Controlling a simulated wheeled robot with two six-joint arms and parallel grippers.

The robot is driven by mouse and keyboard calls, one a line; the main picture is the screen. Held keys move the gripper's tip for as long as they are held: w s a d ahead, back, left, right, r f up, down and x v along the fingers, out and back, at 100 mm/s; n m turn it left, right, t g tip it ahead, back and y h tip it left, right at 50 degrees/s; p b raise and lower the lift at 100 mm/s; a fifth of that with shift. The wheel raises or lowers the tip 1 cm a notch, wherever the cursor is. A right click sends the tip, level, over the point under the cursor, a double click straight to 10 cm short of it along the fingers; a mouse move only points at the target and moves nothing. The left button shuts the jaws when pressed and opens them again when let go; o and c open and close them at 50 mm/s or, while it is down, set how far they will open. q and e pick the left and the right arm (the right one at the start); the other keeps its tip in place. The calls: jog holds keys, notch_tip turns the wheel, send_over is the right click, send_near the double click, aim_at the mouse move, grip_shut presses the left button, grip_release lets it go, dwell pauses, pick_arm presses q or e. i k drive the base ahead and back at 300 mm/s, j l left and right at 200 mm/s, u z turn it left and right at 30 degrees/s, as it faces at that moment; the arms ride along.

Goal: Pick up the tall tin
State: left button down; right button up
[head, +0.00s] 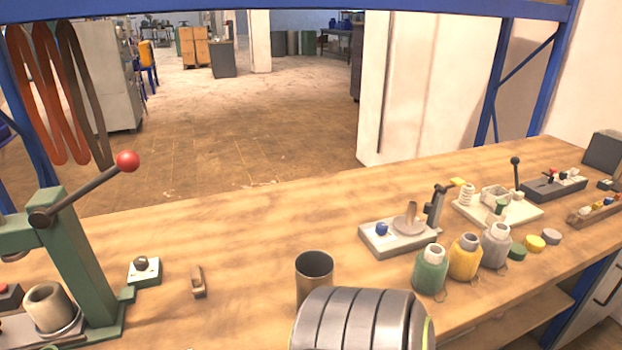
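A tall, open-topped metal tin (314,272) stands upright on the wooden workbench (230,250), near the bottom middle of the head view. Its outside is brown-grey and its inside is dark. Its lower right part is hidden by a grey ribbed rounded shape in front of it. Neither my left gripper nor my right gripper shows in this view.
A green lever press (75,250) with a red knob stands at the left. A small block with a dark knob (144,269) and a small wooden piece (198,282) lie left of the tin. Green (430,270), yellow (464,258) and grey (495,246) bottles stand right. The bench behind the tin is clear.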

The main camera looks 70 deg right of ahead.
aim_at(314, 267)
jog(key=l+z, duration=0.15)
jog(key=z, duration=2.1)
jog(key=k+z, duration=0.45)
jog(key=k+l+z, duration=0.35)
jog(key=k+z, duration=0.15)
jog(key=k, duration=0.1)
